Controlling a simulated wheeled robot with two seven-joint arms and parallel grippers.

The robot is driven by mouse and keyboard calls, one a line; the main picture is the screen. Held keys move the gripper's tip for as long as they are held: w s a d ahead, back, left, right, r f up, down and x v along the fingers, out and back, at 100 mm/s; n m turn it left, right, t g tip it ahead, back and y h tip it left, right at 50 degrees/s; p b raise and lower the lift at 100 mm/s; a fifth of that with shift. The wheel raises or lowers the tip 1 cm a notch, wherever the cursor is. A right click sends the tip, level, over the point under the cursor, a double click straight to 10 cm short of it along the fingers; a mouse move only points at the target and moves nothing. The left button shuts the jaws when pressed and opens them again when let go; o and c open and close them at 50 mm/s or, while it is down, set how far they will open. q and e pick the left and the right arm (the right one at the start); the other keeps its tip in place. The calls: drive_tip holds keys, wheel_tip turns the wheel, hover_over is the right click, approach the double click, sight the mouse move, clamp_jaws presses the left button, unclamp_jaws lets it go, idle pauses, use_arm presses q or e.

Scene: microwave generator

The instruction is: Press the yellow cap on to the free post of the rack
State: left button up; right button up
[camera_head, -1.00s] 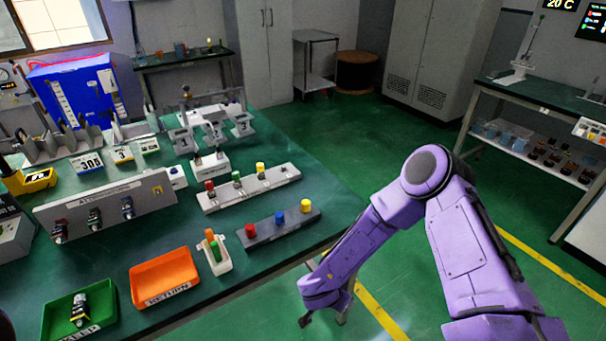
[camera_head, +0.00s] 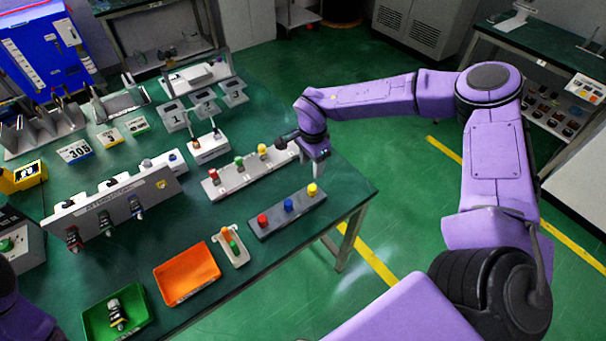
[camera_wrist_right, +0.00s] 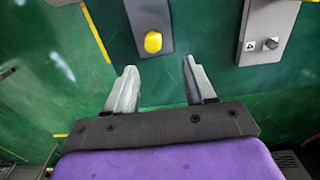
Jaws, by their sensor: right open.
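A yellow cap (camera_head: 312,190) stands at the right end of the dark grey rack (camera_head: 270,225), beside a blue and a red cap. It also shows in the wrist view (camera_wrist_right: 153,42), just beyond the fingertips. The light grey rack (camera_head: 232,183) behind carries red, green and yellow caps. Its free post (camera_wrist_right: 270,44) shows in the wrist view, to the right of my gripper; in the head view my right arm crosses that end. My right gripper (camera_wrist_right: 159,66) is open and empty, above and short of the yellow cap; it also shows in the head view (camera_head: 318,172). My left gripper is out of view.
An orange tray (camera_head: 188,275), a green tray (camera_head: 100,325) and a small white holder (camera_head: 231,258) stand left of the dark rack. A grey panel with knobs (camera_head: 165,195) stands further left. The table edge lies close right of the racks.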

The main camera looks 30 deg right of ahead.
sight(313, 187)
drive_tip(key=f+b, duration=0.3)
drive_tip(key=shift+s+a+f, duration=0.1)
drive_tip(key=shift+s+a, duration=0.05)
drive_tip(key=shift+s, duration=0.25)
drive_tip(key=f+b, duration=0.2)
drive_tip(key=shift+s+f+b, duration=0.15)
drive_tip(key=shift+s+b, duration=0.1)
drive_tip(key=shift+b, duration=0.15)
drive_tip(key=shift+s+f, duration=0.15)
drive_tip(key=shift+f, duration=0.2)
drive_tip(key=shift+f+b, duration=0.45)
drive_tip(key=shift+f, duration=0.15)
drive_tip(key=shift+w+f, duration=0.2)
drive_tip(key=shift+f, duration=0.35)
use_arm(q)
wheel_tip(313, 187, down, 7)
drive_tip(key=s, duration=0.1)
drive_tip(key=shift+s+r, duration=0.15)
use_arm(e)
drive_tip(key=shift+s+r, duration=0.1)
